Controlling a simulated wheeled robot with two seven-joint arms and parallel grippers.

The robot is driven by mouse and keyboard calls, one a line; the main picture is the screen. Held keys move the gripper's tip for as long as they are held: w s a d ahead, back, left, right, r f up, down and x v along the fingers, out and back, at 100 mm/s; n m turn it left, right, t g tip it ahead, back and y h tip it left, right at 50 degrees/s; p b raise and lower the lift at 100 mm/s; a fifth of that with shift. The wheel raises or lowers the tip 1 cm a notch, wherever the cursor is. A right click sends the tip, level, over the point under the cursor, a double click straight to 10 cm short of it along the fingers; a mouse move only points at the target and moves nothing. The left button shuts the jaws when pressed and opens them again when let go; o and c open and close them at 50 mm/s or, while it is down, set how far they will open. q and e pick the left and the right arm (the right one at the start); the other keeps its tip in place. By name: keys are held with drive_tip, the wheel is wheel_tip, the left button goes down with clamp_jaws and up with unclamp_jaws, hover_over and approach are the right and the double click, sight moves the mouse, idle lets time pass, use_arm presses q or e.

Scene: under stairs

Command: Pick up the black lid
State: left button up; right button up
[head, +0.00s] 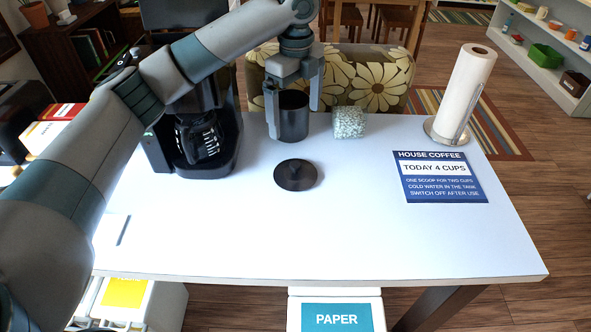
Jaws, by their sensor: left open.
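The black lid (296,175) is a round dark disc with a small knob, lying flat on the white table. My left gripper (293,122) is open, pointing down, behind the lid in the picture. Its fingers stand on either side of a dark cylindrical canister (293,116), whose upper part shows between them. I cannot tell whether the fingers touch the canister. My right gripper does not show.
A coffee maker (203,140) with a glass carafe stands left on the white table (330,240). A patterned small box (349,122) is right of the canister. A blue coffee sign (440,177) and paper towel roll (466,90) are at right. The table's front middle is clear.

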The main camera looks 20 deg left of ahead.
use_arm(q)
drive_tip(key=p, duration=0.4)
hover_over(296, 165)
wheel_tip(296, 165, down, 12)
drive_tip(key=shift+r, duration=0.25)
drive_tip(key=shift+f, duration=0.4)
